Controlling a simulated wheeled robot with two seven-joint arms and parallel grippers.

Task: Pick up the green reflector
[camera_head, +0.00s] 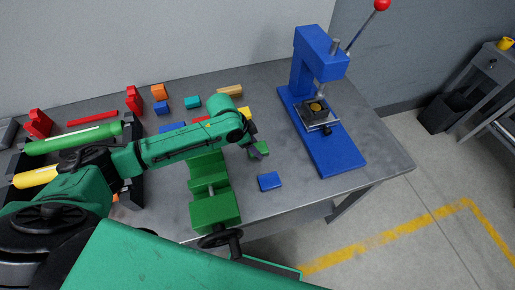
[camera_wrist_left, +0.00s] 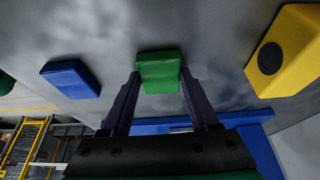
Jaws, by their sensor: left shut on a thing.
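The green reflector (camera_wrist_left: 158,70) is a small green block between the two dark fingers of my left gripper (camera_head: 257,151), which is shut on it. In the head view the reflector (camera_head: 263,146) shows only in part beside the fingers, over the table between the green vise and the blue press. I cannot tell whether it touches the table. My right gripper is not in view.
A blue block (camera_head: 269,181) lies close by. A green vise (camera_head: 213,205) stands to the left, a blue press (camera_head: 335,150) to the right. A yellow block with a black disc (camera_wrist_left: 290,50) is near. Several coloured blocks lie behind my arm.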

